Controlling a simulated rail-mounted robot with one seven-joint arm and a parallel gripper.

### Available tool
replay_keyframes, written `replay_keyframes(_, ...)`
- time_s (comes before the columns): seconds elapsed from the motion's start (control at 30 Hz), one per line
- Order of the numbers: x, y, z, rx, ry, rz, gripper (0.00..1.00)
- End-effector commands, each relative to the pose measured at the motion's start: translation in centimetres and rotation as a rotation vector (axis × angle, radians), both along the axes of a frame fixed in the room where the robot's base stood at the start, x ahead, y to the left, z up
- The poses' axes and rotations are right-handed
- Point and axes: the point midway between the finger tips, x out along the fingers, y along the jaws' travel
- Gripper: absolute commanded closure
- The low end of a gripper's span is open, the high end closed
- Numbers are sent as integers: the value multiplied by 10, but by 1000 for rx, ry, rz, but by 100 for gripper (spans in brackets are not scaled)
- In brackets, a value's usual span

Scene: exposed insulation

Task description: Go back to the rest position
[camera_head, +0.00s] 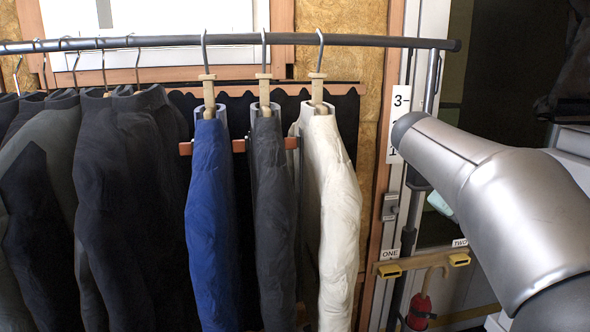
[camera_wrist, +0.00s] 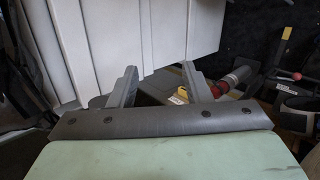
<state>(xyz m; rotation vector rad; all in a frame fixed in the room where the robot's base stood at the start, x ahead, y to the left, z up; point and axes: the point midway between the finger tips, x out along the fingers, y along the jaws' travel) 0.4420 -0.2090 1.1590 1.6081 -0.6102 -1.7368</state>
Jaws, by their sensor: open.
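My gripper (camera_wrist: 159,70) shows in the wrist view with its two grey fingers spread apart and nothing held between them. In the head view my silver arm comes in from the right edge and its end points toward the hanging rail; the gripper fingers are not visible there. The fingers in the wrist view stand in front of a white ribbed panel (camera_wrist: 120,35) and a cluttered area.
A dark rail (camera_head: 230,41) runs across the head view. From it hang blue (camera_head: 212,220), dark grey (camera_head: 272,215) and white (camera_head: 335,215) garments, with several dark ones (camera_head: 130,180) at left. A red extinguisher (camera_head: 419,311) stands low, below yellow-ended wooden brackets (camera_head: 425,263).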

Motion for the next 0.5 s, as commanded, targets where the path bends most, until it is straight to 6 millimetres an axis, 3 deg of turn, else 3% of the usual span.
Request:
replay_keyframes(0.1,-31,55,-58,282,-15,64,56)
replay_keyframes(0.2,-65,107,-102,482,-32,66,56)
replay_keyframes(0.33,-116,164,-145,679,-53,15,56)
replay_keyframes(0.5,-166,207,-179,817,-76,-75,56)
